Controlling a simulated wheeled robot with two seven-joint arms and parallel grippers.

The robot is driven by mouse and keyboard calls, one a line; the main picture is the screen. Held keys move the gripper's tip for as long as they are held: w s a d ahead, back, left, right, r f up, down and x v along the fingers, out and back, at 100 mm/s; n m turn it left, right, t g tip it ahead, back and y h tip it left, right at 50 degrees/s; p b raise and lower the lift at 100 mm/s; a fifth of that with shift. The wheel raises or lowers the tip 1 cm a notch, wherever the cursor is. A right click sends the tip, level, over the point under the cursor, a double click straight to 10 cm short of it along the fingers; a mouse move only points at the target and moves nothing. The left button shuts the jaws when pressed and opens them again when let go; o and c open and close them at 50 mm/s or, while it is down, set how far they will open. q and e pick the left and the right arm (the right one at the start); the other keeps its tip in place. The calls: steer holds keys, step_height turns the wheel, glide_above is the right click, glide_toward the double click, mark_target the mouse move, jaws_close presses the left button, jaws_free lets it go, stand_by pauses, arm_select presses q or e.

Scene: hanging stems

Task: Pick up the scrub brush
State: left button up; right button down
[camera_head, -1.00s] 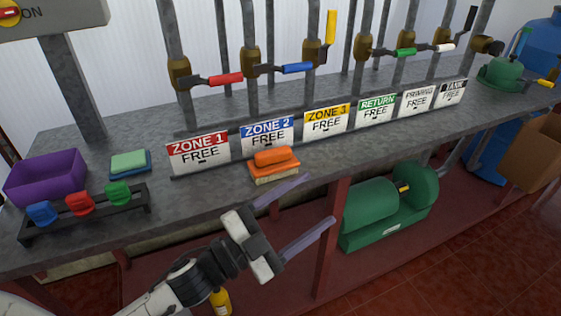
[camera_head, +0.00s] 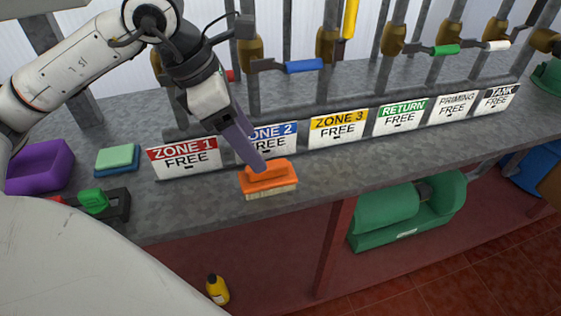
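The scrub brush (camera_head: 268,181) has an orange back and handle with pale bristles below. It sits bristles down near the front edge of the grey bench (camera_head: 330,172), in front of the ZONE 2 sign. My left gripper (camera_head: 258,166) reaches down from the upper left, its purple-grey fingers overlapping the top of the brush in the picture. The fingers are seen nearly edge-on, one behind the other, so their gap and any contact with the brush are hidden. My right gripper is not in view.
A sponge (camera_head: 117,158), a purple bin (camera_head: 40,166) and a dark rack (camera_head: 118,206) with a green item lie left. Valve handles, including a blue one (camera_head: 303,67), are above.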

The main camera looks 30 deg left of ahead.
arm_select(q)
steer(key=x, duration=0.3)
steer(key=shift+s+d+f, duration=0.1)
steer(key=shift+s+f, duration=0.05)
steer(key=shift+s, duration=0.15)
steer(key=shift+w+d+f, duration=0.1)
steer(key=shift+f, duration=0.15)
steer(key=x, duration=0.4)
steer(key=shift+w+f+p, duration=0.15)
steer(key=shift+w+p, duration=0.2)
steer(key=shift+p, duration=0.05)
steer(key=shift+w+f, duration=0.1)
steer(key=shift+f, duration=0.15)
steer(key=c, duration=1.2)
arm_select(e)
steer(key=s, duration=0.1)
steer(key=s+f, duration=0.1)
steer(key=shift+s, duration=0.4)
arm_select(q)
step_height(320, 180, up, 10)
steer(key=shift+r, duration=0.1)
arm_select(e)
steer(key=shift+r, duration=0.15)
